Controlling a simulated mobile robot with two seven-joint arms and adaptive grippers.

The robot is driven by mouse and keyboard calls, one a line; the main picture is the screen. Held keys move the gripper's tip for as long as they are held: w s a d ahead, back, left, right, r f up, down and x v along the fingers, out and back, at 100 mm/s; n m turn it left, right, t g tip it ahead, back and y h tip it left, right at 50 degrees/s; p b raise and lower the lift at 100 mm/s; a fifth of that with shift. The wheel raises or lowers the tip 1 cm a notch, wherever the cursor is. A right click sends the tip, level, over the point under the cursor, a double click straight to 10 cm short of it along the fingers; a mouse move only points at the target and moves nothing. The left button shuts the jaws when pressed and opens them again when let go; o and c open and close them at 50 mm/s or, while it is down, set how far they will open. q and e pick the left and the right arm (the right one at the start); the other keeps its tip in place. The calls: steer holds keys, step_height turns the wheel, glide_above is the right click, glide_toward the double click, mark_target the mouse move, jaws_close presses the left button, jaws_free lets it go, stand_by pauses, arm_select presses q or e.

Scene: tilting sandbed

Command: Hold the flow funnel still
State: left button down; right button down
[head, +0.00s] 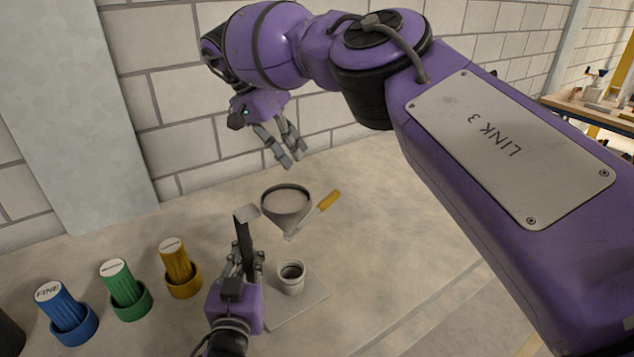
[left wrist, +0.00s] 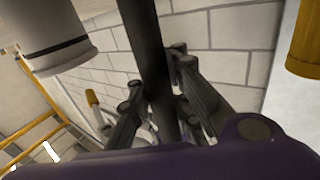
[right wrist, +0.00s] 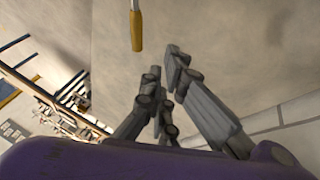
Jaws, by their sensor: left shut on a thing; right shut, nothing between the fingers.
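The flow funnel (head: 287,203) is a grey cone with a wide rim, mouth up, in the middle of the head view. A dark upright bar (head: 243,232) with a pale top end stands just left of it. My left gripper (head: 242,262) is shut on this bar, which also shows between its fingers in the left wrist view (left wrist: 146,50). Whether the bar joins the funnel I cannot tell. My right gripper (head: 289,161) is shut and empty, above and beyond the funnel, apart from it. It also shows in the right wrist view (right wrist: 165,62).
A small cup (head: 291,281) stands on a flat plate (head: 305,308) below the funnel. A spatula with a yellow handle (head: 329,200) shows right of the funnel. Blue (head: 63,307), green (head: 121,284) and yellow (head: 178,262) canisters sit in holders at left. A block wall (head: 170,110) stands behind.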

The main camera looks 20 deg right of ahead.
mark_target(318, 209)
steer(key=s+d+f, duration=0.3)
steer(key=d+f, duration=0.1)
steer(key=f, duration=0.3)
steer(key=shift+d, duration=0.3)
steer(key=shift+f, duration=0.1)
steer(key=shift+s+d+m+g, duration=0.3)
steer(key=shift+s+d+m, duration=0.25)
steer(key=shift+m, duration=0.25)
